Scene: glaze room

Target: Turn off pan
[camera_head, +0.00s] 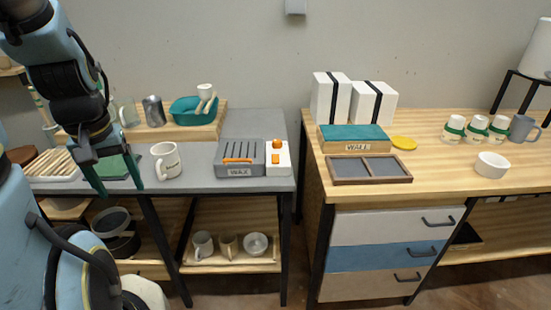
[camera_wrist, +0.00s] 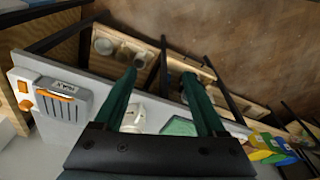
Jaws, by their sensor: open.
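A grey slotted box (camera_head: 240,158) with an orange handle and a label stands on the right part of the grey bench top. Touching or close to its right side is a white panel (camera_head: 284,157) with two orange parts, perhaps a switch; their setting is too small to tell. In the wrist view the box (camera_wrist: 64,104) and the panel (camera_wrist: 22,92) are at the left. I cannot pick out a cooking pan for certain. My gripper (camera_head: 117,176) is open and empty over the bench's left part, left of the white mug (camera_head: 166,161); its green fingers (camera_wrist: 159,75) show in the wrist view.
A green flat piece (camera_head: 119,166) lies by my fingers. A teal basin (camera_head: 188,110) and a grey jug (camera_head: 153,111) stand on a wooden riser behind. Past a gap, a wooden table (camera_head: 436,177) at right holds boxes and cups. Bare grey top lies between mug and box.

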